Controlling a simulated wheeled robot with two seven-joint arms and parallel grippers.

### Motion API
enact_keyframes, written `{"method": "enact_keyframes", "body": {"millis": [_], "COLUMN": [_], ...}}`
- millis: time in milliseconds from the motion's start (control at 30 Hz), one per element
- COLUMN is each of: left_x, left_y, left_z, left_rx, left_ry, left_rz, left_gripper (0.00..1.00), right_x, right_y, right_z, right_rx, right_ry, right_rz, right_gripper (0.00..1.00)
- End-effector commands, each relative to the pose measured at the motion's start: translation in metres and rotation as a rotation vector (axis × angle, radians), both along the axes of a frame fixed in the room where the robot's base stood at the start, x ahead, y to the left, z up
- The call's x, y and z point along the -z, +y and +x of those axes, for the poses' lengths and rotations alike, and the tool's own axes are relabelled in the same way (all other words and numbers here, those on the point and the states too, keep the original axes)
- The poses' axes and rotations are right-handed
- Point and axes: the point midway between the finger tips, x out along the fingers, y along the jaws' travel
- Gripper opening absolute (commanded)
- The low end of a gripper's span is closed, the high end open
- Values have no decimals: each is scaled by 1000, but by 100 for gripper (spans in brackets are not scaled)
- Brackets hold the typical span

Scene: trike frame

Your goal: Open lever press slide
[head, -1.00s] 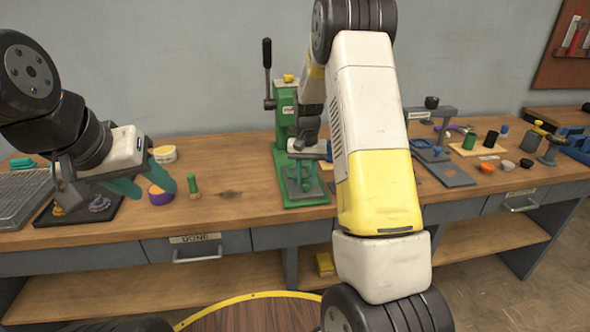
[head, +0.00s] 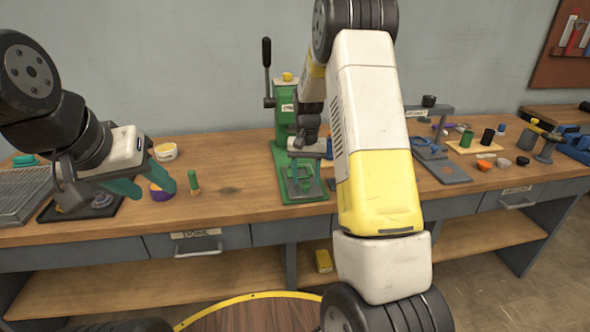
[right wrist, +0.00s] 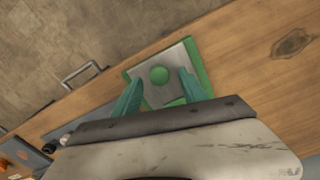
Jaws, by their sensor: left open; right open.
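The green lever press (head: 282,150) stands on the bench, with its black lever (head: 267,55) upright at its left side. In the right wrist view, a round green knob (right wrist: 159,75) sits over the grey plate (right wrist: 180,58) of the green base. My right gripper (right wrist: 158,92) is open there, one teal finger on each side of the knob, with gaps visible. In the head view my right arm hides part of the press. My left gripper (head: 152,186) is open and empty over the left of the bench, away from the press.
A wire tray (head: 18,195) lies at far left. Right of my arm are a grey fixture (head: 440,168) and several small parts. Bare wood lies left of the press.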

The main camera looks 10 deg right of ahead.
Motion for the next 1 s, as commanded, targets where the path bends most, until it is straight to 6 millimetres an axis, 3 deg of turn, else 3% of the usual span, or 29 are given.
{"method": "enact_keyframes", "body": {"millis": [400,867,1000], "left_x": [0,0,0], "left_y": [0,0,0], "left_z": [0,0,0], "left_rx": [0,0,0], "left_ry": [0,0,0], "left_rz": [0,0,0], "left_gripper": [46,46,46], "right_x": [-64,-75,-95], "right_y": [0,0,2], "right_z": [0,-1,-12], "right_rx": [0,-1,-12], "right_ry": [-3,-2,-33], "right_rz": [-1,1,19], "right_gripper": [50,50,50]}}
